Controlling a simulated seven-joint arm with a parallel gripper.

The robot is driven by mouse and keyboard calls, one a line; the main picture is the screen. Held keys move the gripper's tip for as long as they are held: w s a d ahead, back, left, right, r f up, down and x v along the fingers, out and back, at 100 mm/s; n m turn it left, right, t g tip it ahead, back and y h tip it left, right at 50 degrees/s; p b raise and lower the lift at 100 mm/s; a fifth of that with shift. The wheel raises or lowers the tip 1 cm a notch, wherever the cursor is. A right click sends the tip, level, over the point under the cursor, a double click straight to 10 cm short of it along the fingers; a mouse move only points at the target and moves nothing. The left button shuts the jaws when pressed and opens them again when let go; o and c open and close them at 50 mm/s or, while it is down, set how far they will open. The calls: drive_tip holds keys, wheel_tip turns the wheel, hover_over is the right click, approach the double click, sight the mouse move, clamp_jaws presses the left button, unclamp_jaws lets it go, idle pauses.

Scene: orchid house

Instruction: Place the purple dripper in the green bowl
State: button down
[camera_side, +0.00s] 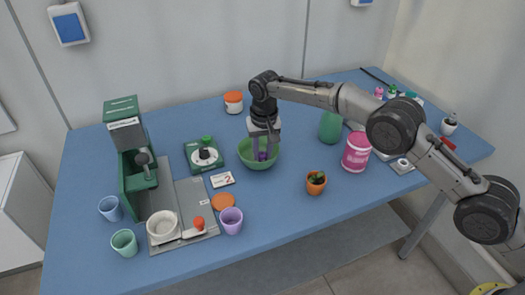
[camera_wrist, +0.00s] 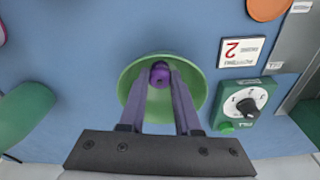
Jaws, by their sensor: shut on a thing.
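The green bowl (camera_side: 250,161) stands on the blue table near its middle. My gripper (camera_side: 262,152) points down over the bowl, with its fingertips within the bowl's outline. In the wrist view, my gripper (camera_wrist: 160,85) has its fingers shut on the purple dripper (camera_wrist: 160,73). The dripper is small and purple and shows between the fingertips, over the inside of the green bowl (camera_wrist: 130,78). In the side view a bit of the purple dripper (camera_side: 262,156) shows at the fingertips. I cannot tell whether the dripper touches the bowl's bottom.
A green scale (camera_side: 190,150) and a card marked 2 (camera_side: 222,180) lie left of the bowl. A green coffee machine (camera_side: 125,140) stands further left. A purple cup (camera_side: 231,221), a potted plant (camera_side: 316,186) and a pink canister (camera_side: 356,158) stand around. Table in front of the bowl is clear.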

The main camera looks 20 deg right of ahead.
drive_tip(key=shift+f, duration=0.35)
drive_tip(key=c, duration=0.9)
unclamp_jaws()
drive_tip(key=shift+r, duration=0.1)
wheel_tip(320, 180, up, 13)
drive_tip(key=s, duration=0.1)
drive_tip(key=shift+s+a+f, duration=0.15)
drive_tip(key=shift+s+f, duration=0.05)
